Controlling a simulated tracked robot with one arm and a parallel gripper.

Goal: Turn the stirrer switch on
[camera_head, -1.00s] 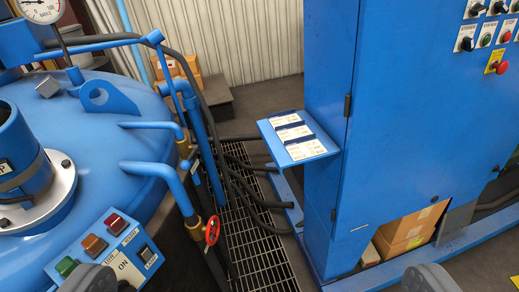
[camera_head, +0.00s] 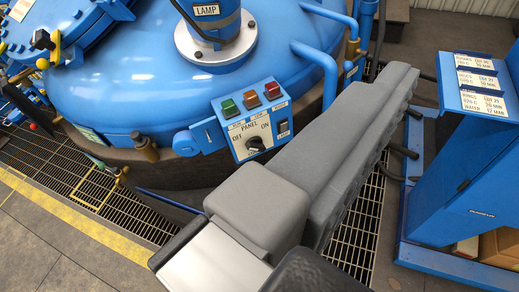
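The control panel (camera_head: 256,118) is mounted on the side of the blue furnace lid. It carries a green, an orange and a red lamp in a row, a dark rotary knob (camera_head: 256,144) between OFF and ON labels, and a small black switch (camera_head: 283,128) at its right. The panel knob is labelled PANEL. I see no switch labelled stirrer in this view. Grey blocky parts of my gripper (camera_head: 320,170) reach up from the bottom middle, just right of the panel. Whether its fingers are apart or together is unclear, and I see nothing held.
The blue furnace lid (camera_head: 120,80) fills the upper left, with a LAMP fitting (camera_head: 212,30) and pipes on top. A blue cabinet (camera_head: 470,190) with a label shelf (camera_head: 482,85) stands at the right. Floor grating (camera_head: 355,215) lies between them; yellow-edged floor is at left.

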